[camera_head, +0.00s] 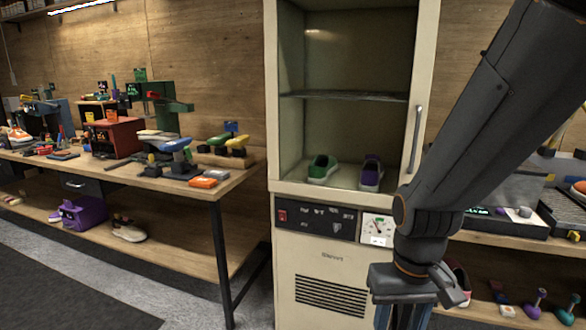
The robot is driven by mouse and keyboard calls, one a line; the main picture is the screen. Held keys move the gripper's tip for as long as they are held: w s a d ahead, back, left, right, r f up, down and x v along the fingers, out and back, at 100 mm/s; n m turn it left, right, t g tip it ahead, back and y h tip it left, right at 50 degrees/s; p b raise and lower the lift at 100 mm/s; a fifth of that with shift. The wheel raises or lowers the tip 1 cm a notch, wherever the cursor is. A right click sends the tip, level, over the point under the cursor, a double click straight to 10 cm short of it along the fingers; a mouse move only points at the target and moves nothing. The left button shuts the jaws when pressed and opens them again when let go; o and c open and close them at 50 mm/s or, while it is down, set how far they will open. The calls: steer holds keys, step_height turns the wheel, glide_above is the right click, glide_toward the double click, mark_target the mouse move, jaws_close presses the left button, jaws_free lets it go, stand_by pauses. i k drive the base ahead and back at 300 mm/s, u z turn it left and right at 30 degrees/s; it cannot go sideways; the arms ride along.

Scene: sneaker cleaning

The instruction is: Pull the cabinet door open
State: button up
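The cream cabinet (325,262) stands upright in the middle of the view. Its upper door (427,50) has a pale frame around a large clear pane and looks shut. A vertical metal handle (416,135) is on the right side of the door frame. Through the pane I see a green shoe and a purple shoe on the cabinet floor, under an empty shelf. My gripper (404,314) points down in front of the cabinet's lower right, well below the handle and apart from it. Its fingertips are cut off by the bottom edge, so its opening is hidden.
A wooden workbench (225,183) with tools and machines stands left of the cabinet, with a purple bag (84,213) on its lower shelf. Another bench with several tools is at right, partly behind my arm. The grey floor (185,275) at lower left is clear.

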mark_target(427, 28)
steer(key=k, duration=0.65)
steer(key=z, duration=0.55)
steer(key=i, duration=0.5)
steer(key=z, duration=0.7)
steer(key=i, duration=0.55)
steer(key=u, duration=0.15)
